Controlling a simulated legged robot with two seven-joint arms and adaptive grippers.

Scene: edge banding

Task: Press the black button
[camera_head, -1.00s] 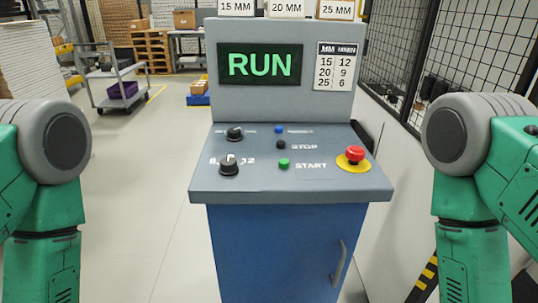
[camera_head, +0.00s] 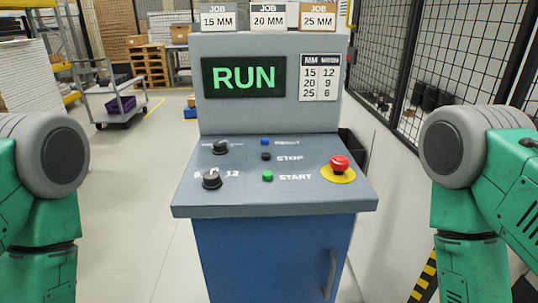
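The small black button (camera_head: 265,156) sits on the sloped grey panel of the control console (camera_head: 190,199), left of the word STOP. A blue button (camera_head: 265,142) labelled RESET is behind it and a green button (camera_head: 267,176) labelled START is in front of it. The screen (camera_head: 244,77) reads RUN in green. Both of my green arms stand at the left and right picture edges, apart from the console. Neither gripper shows in the view.
Two black knobs (camera_head: 212,179) are at the panel's left. A red mushroom button (camera_head: 339,163) on a yellow base is at its right. Job cards (camera_head: 268,18) stand on top. A mesh fence (camera_head: 440,70) runs at right.

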